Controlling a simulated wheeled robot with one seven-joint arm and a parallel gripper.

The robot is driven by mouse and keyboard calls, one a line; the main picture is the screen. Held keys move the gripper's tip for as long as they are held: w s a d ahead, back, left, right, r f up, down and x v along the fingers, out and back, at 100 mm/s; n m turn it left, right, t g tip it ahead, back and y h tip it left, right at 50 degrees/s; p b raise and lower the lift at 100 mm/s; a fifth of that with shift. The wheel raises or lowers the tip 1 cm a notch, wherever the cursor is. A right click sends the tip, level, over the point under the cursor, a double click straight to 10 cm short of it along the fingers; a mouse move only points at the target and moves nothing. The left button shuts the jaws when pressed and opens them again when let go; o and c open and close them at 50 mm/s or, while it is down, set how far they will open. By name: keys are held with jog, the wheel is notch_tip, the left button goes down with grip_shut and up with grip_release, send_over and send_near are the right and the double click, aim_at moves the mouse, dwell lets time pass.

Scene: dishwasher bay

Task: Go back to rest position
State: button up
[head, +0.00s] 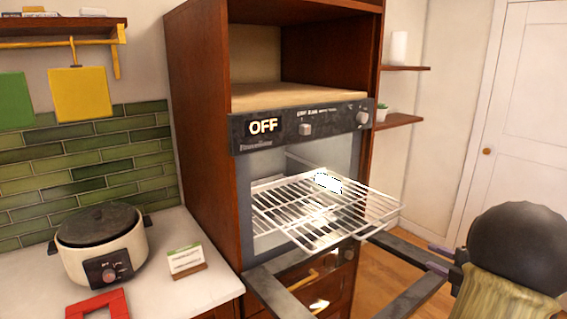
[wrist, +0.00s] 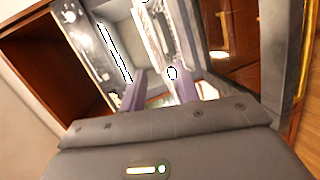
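My gripper (head: 436,259) is at the lower right of the head view, just right of the open oven door's far corner. In the wrist view its two purple fingers (wrist: 171,90) stand apart with nothing held between them. The oven (head: 300,160) is built into a brown wooden cabinet and its panel reads OFF. Its door is lowered, and the dark door frame (head: 412,296) reaches out below my gripper. A wire rack (head: 375,208) sticks out of the oven, left of and above my gripper, and looks empty.
A slow cooker (head: 100,250), a small card stand (head: 186,262) and a red object (head: 98,305) are on the white counter at left. Wall shelves (head: 400,121) are right of the cabinet. A white door (head: 520,130) is at far right, with wooden floor before it.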

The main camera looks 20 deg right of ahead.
jog(key=w+a+m+g+h, duration=0.1)
jog(key=w+a+m+h, duration=0.2)
jog(key=w+a+m, duration=0.55)
jog(key=w+a+f+m+g+h, duration=0.1)
jog(key=w+a+f+m+g, duration=0.2)
jog(key=a, duration=0.4)
jog(key=s+a+f+m+g+y, duration=0.1)
jog(key=s+a+f+m+g, duration=0.1)
jog(key=s+a, duration=0.3)
jog(key=s+a+f+m+g+y, duration=0.1)
jog(key=s+a+f+g, duration=0.3)
jog(key=a, duration=0.6)
jog(key=s+a+f+m+g+y+p, duration=0.1)
jog(key=s+a+f+m+g, duration=0.1)
jog(key=s+a, duration=0.4)
jog(key=shift+a+f+m+g, duration=0.45)
jog(key=shift+a+m, duration=0.1)
jog(key=shift+a, duration=0.65)
jog(key=shift+w, duration=0.1)
jog(key=shift+d, duration=0.1)
